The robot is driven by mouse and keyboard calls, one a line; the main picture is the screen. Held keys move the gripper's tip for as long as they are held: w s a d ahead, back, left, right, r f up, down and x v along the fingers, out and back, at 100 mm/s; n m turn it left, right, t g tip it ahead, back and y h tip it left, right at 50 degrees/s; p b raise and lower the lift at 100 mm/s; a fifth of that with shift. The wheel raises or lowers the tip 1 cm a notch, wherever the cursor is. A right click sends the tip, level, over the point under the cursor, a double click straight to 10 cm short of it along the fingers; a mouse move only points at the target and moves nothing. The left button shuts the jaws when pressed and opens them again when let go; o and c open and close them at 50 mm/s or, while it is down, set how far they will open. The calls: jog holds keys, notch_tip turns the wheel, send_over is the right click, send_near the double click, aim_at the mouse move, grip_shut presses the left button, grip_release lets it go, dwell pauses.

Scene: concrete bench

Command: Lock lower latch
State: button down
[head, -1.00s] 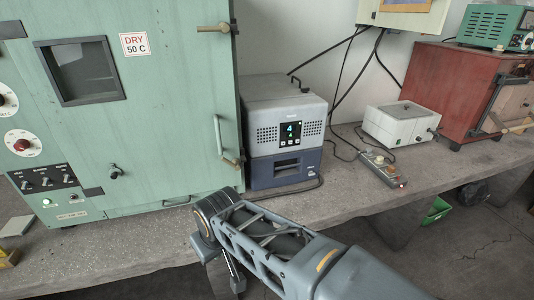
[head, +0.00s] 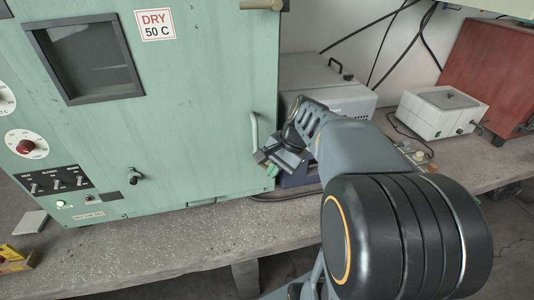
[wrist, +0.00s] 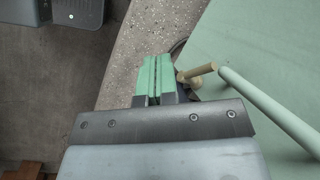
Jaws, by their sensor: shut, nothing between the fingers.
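The lower latch (wrist: 200,73) is a small beige bar on a peg, just right of my fingertips in the wrist view. I cannot tell if they touch. In the head view my gripper covers most or all of it. My gripper (wrist: 153,76) has green fingers pressed together with nothing between them. In the head view my gripper (head: 271,169) is at the lower right edge of the green cabinet door (head: 200,100), just below the door's pale vertical handle (head: 254,130). The handle also shows in the wrist view (wrist: 265,108), right of the latch.
An upper beige latch (head: 262,5) sits at the door's top right. A grey and blue device (head: 325,90) stands close behind my arm. A white box (head: 440,110) and a red cabinet (head: 490,70) stand farther right. The concrete bench (head: 150,245) is clear in front of the door.

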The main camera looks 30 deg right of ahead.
aim_at(270, 161)
jog(key=w+d+r+m+t+y+p, duration=0.1)
jog(key=w+d+r+m+y, duration=0.1)
jog(key=d+m, duration=0.3)
jog(key=w+d+r+m+t+y+p, duration=0.1)
jog(key=w+d+r+m+y, duration=0.1)
jog(key=d+m, duration=0.35)
jog(key=shift+n, duration=0.75)
jog(key=x, duration=0.8)
jog(key=w+x, duration=0.1)
jog(key=x, duration=0.3)
jog(key=shift+w+d+f+p, duration=0.1)
jog(key=shift+d+f+p, duration=0.05)
jog(key=shift+f+p, duration=0.2)
jog(key=shift+a+f, duration=0.1)
jog(key=shift+a, duration=0.3)
